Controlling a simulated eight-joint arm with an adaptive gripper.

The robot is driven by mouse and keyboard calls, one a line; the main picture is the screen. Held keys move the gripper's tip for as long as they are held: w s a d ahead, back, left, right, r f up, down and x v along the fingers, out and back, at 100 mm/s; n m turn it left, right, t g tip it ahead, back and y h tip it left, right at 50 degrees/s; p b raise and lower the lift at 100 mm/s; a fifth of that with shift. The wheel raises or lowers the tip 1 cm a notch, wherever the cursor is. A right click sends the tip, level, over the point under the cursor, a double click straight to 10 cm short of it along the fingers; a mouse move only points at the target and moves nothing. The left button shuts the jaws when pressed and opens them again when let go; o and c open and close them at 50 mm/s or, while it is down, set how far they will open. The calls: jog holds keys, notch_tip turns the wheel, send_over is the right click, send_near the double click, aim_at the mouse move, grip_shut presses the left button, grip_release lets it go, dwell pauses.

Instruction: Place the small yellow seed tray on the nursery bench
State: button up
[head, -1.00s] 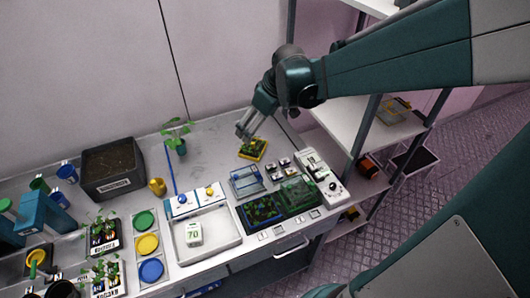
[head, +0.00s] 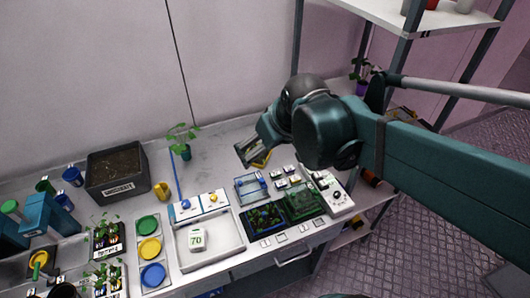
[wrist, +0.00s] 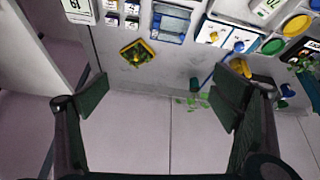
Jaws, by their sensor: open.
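The small yellow seed tray (head: 262,159) sits on the nursery bench (head: 215,160) near the back right, partly hidden behind my gripper in the head view. In the wrist view the tray (wrist: 138,53) lies flat with green seedlings and dark soil in it. My gripper (head: 243,152) is above the bench beside the tray. In the wrist view its two fingers (wrist: 160,98) are wide apart with nothing between them, and the tray shows beyond the fingertips, apart from them.
A potted seedling (head: 182,140) stands left of my gripper, with a blue line beside it. A clear blue box (head: 250,187), a green tray (head: 302,203) and a white device (head: 336,195) are in front of the tray. A shelf rack (head: 440,15) stands at the right.

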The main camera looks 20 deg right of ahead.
jog(key=s+a+m+t, duration=0.1)
jog(key=s+m, duration=0.1)
jog(key=s, duration=0.5)
jog(key=shift+s+a+r+h, duration=0.15)
jog(key=shift+s+h, duration=0.1)
jog(key=shift+h, duration=0.05)
